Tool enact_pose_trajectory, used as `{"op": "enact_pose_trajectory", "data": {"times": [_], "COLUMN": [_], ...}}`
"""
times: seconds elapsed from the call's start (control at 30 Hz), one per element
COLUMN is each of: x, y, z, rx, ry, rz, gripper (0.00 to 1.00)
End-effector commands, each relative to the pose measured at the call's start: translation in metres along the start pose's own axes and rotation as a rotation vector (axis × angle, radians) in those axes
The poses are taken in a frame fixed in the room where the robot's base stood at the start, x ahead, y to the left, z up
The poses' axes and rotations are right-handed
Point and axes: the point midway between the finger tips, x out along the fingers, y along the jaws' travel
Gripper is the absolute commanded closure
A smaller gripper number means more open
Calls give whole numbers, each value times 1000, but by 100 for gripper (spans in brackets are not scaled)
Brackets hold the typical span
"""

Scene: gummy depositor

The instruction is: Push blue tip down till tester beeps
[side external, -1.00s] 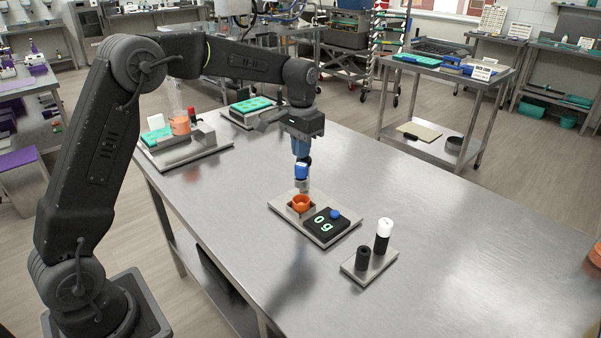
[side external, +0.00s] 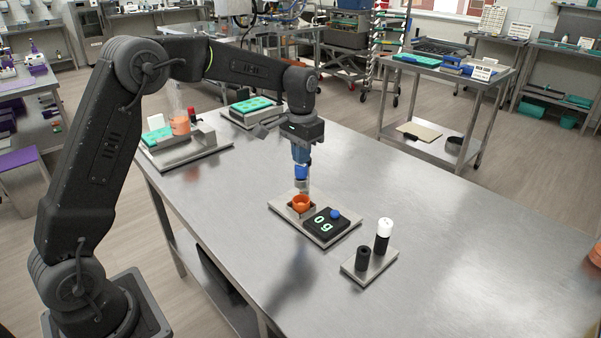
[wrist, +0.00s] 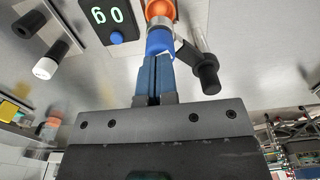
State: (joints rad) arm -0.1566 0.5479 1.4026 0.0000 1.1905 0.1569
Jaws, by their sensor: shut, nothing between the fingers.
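The blue tip (side external: 302,172) tops a grey metal plunger (side external: 302,187) standing over an orange gummy cup (side external: 301,203) on the tester plate (side external: 285,208). The wrist view shows the blue tip (wrist: 159,42), the plunger and the orange cup (wrist: 159,8) in line beyond my fingers. My gripper (side external: 301,160) is shut and empty, pointing down directly above the blue tip. In the wrist view its blue fingertips (wrist: 153,60) meet the tip's edge; whether they press it I cannot tell. The black display block (side external: 325,223) shows green digits, 60 or 09 depending on orientation.
A blue button (side external: 335,214) sits on the display block. A small stand (side external: 370,266) with a black post and a white-topped black post is to the right. A second device (side external: 186,150) and a teal-topped one (side external: 250,108) stand farther back.

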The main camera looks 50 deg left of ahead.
Motion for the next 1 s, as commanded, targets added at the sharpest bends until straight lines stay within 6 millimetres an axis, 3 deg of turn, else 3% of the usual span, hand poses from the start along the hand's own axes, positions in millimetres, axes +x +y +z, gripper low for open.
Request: {"op": "enact_pose_trajectory", "data": {"times": [1.0], "x": [24], "y": [0], "z": [0], "rx": [0], "ry": [-3], "rz": [0], "gripper": [100]}}
